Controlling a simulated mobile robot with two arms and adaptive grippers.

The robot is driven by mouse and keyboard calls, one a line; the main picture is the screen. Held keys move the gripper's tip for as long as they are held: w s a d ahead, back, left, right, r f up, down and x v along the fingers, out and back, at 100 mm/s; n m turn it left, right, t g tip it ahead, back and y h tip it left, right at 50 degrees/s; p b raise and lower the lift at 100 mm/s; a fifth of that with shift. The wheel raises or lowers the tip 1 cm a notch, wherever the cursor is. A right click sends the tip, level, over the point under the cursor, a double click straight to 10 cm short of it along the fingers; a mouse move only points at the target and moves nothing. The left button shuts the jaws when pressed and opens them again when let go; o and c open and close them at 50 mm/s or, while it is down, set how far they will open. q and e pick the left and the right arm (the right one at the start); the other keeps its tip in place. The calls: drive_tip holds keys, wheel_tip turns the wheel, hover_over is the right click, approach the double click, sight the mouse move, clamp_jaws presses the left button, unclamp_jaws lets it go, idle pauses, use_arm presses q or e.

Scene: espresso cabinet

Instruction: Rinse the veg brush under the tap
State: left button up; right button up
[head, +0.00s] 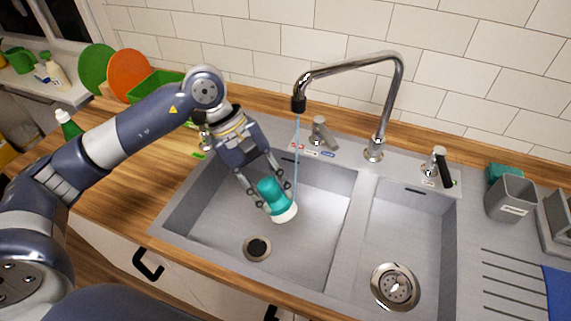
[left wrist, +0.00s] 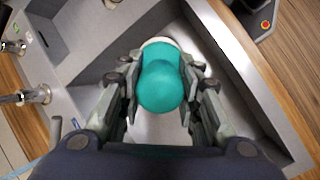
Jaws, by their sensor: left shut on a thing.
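The veg brush (head: 272,193) has a teal handle and a pale bristle end that points down and to the right. My left gripper (head: 266,196) is shut on its teal body and holds it tilted inside the left sink basin (head: 220,212). The brush also shows between the fingers in the left wrist view (left wrist: 160,85). The chrome tap (head: 345,66) has its spout over the left basin. A thin blue stream of water (head: 296,150) falls from it, close to the right side of the brush. I cannot tell whether the water touches it. My right gripper is not in view.
The right basin (head: 398,235) is empty. A tap lever (head: 321,133) and a black-handled lever (head: 440,168) stand on the sink's back ledge. A grey caddy (head: 510,198) and teal sponge (head: 503,172) stand at right. A green bottle (head: 68,126) is at left.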

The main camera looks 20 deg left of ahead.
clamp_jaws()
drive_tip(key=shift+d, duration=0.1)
